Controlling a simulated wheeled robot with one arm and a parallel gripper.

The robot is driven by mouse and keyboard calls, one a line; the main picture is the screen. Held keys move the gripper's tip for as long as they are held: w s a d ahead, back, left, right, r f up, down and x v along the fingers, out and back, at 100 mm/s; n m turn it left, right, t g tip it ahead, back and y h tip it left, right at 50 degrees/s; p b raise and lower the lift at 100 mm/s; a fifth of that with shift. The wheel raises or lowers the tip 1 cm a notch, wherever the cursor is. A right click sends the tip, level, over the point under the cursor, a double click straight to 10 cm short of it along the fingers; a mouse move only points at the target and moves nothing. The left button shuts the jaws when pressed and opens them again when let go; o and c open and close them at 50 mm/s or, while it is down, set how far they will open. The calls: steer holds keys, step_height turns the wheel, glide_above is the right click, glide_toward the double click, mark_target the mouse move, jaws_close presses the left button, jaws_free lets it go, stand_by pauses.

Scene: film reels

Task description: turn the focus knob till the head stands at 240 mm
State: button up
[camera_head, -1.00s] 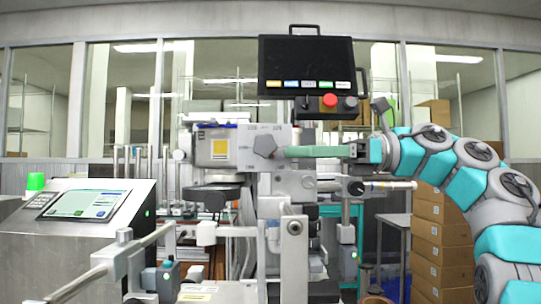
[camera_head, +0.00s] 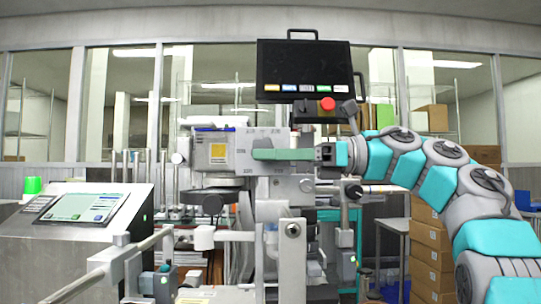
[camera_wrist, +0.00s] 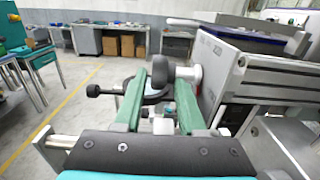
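The focus knob (camera_head: 263,143) is a grey knob on the front of the pale grey machine (camera_head: 216,150), with small marks around it that I cannot read. My gripper (camera_head: 262,154) reaches in from the right with its green fingers level, and hides the knob's lower part. In the wrist view, the dark round knob (camera_wrist: 163,72) shows between the tips of my gripper (camera_wrist: 161,78). The two fingers are apart, with a narrow gap beside the knob; I cannot tell whether either touches it. No head position reading is legible.
A black panel (camera_head: 306,68) with a red button (camera_head: 327,104) hangs above my gripper. A console with a screen (camera_head: 85,207) stands at the left. Cardboard boxes (camera_head: 430,262) are stacked at the right. Below the knob are metal posts and brackets.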

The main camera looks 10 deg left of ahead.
steer(key=shift+s, duration=0.1)
jaws_close()
steer(key=shift+f, duration=0.1)
steer(key=shift+f+b, duration=0.3)
steer(key=shift+b, duration=0.65)
steer(key=b, duration=0.1)
steer(key=y+b, duration=0.1)
steer(key=b, duration=0.1)
steer(key=shift+a+f+g, duration=0.1)
steer(key=shift+f+g, duration=0.15)
steer(key=shift+g, duration=0.05)
steer(key=shift+s+y+b, duration=0.1)
steer(key=shift+y+b, duration=0.4)
steer(key=shift+b, duration=0.7)
steer(key=shift+a+r+y+b, duration=0.1)
steer(key=shift+r+y+b, duration=0.25)
steer(key=shift+b, duration=0.35)
steer(key=shift+s+r+g, duration=0.1)
steer(key=shift+g, duration=0.2)
